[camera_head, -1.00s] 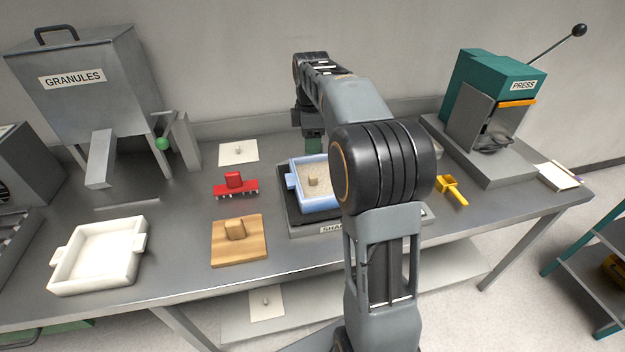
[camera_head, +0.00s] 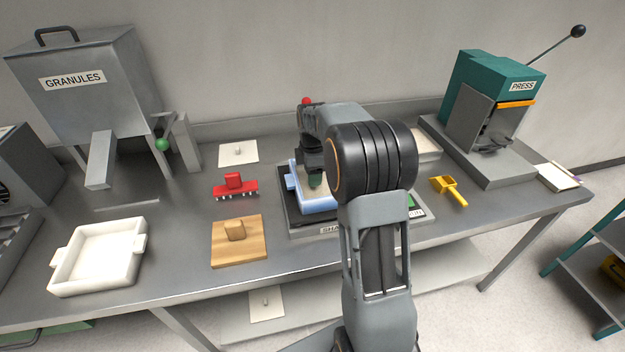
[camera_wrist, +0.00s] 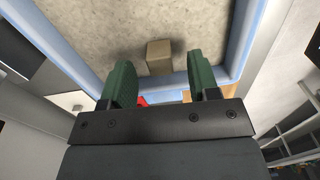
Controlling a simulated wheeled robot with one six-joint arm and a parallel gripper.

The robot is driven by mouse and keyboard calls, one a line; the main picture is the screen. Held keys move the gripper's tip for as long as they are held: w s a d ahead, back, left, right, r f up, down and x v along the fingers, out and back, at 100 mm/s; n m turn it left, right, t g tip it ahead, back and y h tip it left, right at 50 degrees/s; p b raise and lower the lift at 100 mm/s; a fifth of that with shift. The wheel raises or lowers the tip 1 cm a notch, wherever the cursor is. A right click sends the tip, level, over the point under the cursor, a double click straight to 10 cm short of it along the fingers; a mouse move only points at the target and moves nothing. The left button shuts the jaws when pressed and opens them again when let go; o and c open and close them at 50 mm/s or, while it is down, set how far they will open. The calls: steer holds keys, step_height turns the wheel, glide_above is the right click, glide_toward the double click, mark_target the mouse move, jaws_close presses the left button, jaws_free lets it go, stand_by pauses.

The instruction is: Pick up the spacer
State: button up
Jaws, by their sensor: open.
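No label marks the spacer, so I cannot tell for sure which thing it is. My gripper (camera_head: 315,181) is over the blue tray (camera_head: 321,206). In the wrist view my gripper (camera_wrist: 158,62) is open, its two green fingers apart with nothing between them. A small tan block (camera_wrist: 159,57) lies ahead of the fingertips, roughly in line with the gap, on a speckled beige surface (camera_wrist: 95,35) inside the blue tray rim (camera_wrist: 165,88). In the head view my gripper and arm hide the block. A white square plate with a small knob (camera_head: 238,153) lies on the bench.
Left of the tray are a red toothed tool (camera_head: 234,185), a wooden board with a block handle (camera_head: 239,250) and a white tray (camera_head: 97,258). A yellow scoop (camera_head: 449,190) and the press (camera_head: 490,110) stand to the right. The granules hopper (camera_head: 85,85) is back left.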

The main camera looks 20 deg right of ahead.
steer(key=shift+f, duration=1)
steer(key=shift+c, duration=0.4)
steer(key=c, duration=0.9)
